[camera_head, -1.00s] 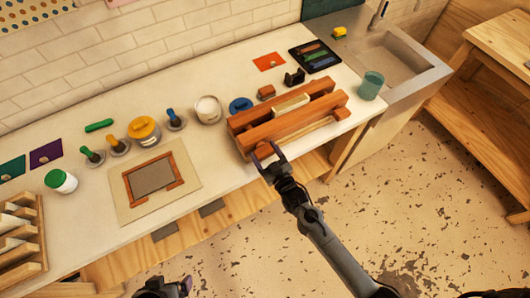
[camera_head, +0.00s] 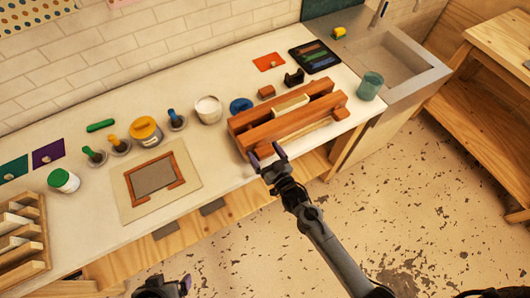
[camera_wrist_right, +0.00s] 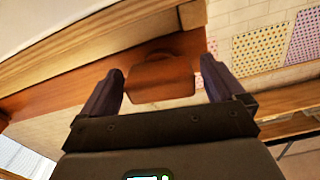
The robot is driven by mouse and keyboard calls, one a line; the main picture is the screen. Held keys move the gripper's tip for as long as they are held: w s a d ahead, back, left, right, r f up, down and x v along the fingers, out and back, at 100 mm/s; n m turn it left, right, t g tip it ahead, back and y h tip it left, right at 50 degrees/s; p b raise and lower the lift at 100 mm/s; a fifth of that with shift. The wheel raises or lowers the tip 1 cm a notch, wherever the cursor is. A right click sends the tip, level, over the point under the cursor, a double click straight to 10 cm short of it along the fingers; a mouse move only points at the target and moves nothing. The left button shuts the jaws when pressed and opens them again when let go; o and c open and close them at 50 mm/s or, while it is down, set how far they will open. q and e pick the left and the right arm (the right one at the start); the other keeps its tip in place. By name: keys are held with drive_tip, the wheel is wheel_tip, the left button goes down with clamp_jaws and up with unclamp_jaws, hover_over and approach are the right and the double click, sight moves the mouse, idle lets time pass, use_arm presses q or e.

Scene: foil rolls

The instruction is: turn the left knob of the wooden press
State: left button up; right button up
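The wooden press (camera_head: 285,122) is a long reddish-brown clamp of two beams lying along the counter's front edge, with a pale block between the beams. Its left knob (camera_wrist_right: 162,80) is a brown wooden piece on the front beam. My right gripper (camera_head: 266,153) is at the front left end of the press. In the right wrist view its dark fingers (camera_wrist_right: 160,88) are open, one on each side of the knob, with visible gaps. The right knob (camera_head: 341,113) is free. My left gripper (camera_head: 172,288) shows only partly at the bottom edge, away from the press.
A teal cup (camera_head: 370,86) stands right of the press, beside the sink (camera_head: 395,70). A blue round item (camera_head: 241,104) and a white pot (camera_head: 208,109) stand behind it to the left. A framed board (camera_head: 154,178) lies further left. Open floor lies in front.

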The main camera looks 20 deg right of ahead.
drive_tip(key=shift+s, duration=0.3)
drive_tip(key=s+d, duration=0.1)
drive_tip(key=s, duration=0.9)
drive_tip(key=shift+d, duration=0.25)
